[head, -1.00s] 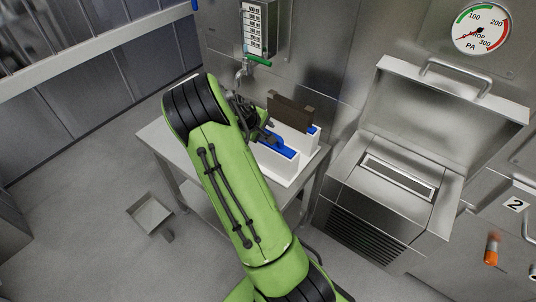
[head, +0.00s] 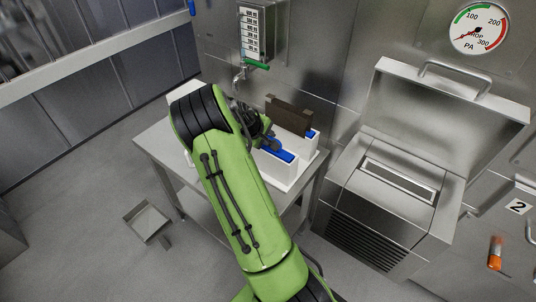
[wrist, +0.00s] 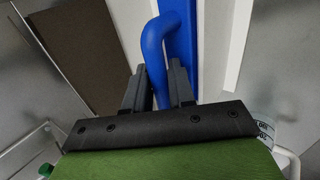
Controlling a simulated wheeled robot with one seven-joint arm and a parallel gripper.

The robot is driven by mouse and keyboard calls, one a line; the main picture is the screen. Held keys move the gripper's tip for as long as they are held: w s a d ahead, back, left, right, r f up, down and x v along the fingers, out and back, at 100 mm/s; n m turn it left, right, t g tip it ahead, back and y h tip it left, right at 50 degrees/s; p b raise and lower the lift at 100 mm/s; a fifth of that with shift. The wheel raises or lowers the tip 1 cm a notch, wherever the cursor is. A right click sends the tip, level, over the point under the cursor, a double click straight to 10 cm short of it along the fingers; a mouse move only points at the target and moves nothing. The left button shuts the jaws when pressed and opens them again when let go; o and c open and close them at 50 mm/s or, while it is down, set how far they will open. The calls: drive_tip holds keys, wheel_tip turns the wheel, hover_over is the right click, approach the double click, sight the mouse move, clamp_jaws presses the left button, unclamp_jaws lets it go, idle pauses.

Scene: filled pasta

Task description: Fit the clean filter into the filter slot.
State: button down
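The clean filter (head: 279,152) has a blue top edge and stands in a white rack on the side table. Its blue handle (wrist: 172,38) rises between the fingers of my gripper (wrist: 160,82) in the wrist view. The fingers are close together and appear shut on the handle. In the head view my arm partly hides the filter and the gripper (head: 268,137). The filter slot (head: 399,181) is a narrow rectangular opening in the top of the steel housing to the right. It appears open and empty.
A brown, dirty-looking filter (head: 288,116) stands behind in the rack (head: 290,182). The housing lid (head: 440,105) is raised behind the slot. A tap (head: 240,78) is on the wall behind. A small tray (head: 147,220) is at lower left, near the floor.

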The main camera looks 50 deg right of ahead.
drive_tip(key=shift+w+r+p, duration=0.1)
drive_tip(key=shift+r+p, duration=0.4)
drive_tip(key=shift+r, duration=0.1)
idle(0.7)
drive_tip(key=shift+r, duration=0.15)
wheel_tip(320, 180, up, 14)
drive_tip(key=p, duration=1)
drive_tip(key=shift+p, duration=0.35)
idle(1.2)
drive_tip(key=shift+d, duration=0.1)
